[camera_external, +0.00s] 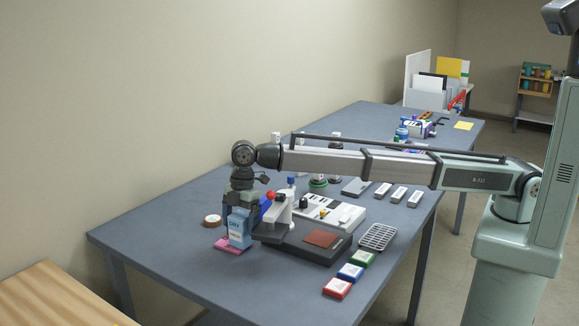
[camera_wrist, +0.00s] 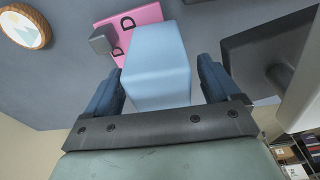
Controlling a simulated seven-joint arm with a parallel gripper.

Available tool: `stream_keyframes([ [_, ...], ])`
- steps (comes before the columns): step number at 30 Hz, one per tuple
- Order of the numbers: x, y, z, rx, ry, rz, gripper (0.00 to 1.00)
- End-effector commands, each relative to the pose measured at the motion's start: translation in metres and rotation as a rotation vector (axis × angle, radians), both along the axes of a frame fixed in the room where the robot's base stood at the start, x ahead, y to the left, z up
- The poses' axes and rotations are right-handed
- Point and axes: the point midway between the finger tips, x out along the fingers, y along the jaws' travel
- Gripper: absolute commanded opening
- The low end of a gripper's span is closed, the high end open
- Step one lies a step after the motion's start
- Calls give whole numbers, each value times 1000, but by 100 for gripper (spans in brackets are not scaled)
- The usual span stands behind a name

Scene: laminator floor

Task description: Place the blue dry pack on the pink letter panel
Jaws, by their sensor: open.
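The blue dry pack (camera_external: 239,231) stands upright at the left part of the table, and it also shows in the wrist view (camera_wrist: 157,75). The pink letter panel (camera_external: 229,246) lies flat at its foot. In the wrist view the panel (camera_wrist: 135,18) shows black letters and runs behind the pack. The pack appears to stand on or right over the panel's edge; its underside is hidden. My gripper (camera_wrist: 160,66) points down with its open fingers on either side of the pack, a narrow gap showing at the right finger. It also shows in the external view (camera_external: 241,207).
A dark laminator-like machine (camera_external: 300,243) stands close right of the pack. A small grey block (camera_wrist: 102,40) is at the panel. Red, blue and green boxes (camera_external: 350,272) line the front right. The table's front left is clear.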

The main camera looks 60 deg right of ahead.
Motion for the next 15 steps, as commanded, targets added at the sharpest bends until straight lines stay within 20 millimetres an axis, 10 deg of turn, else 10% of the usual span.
stream_keyframes([
  [15, 1, -11, 79, 1, -2, 0, 90],
])
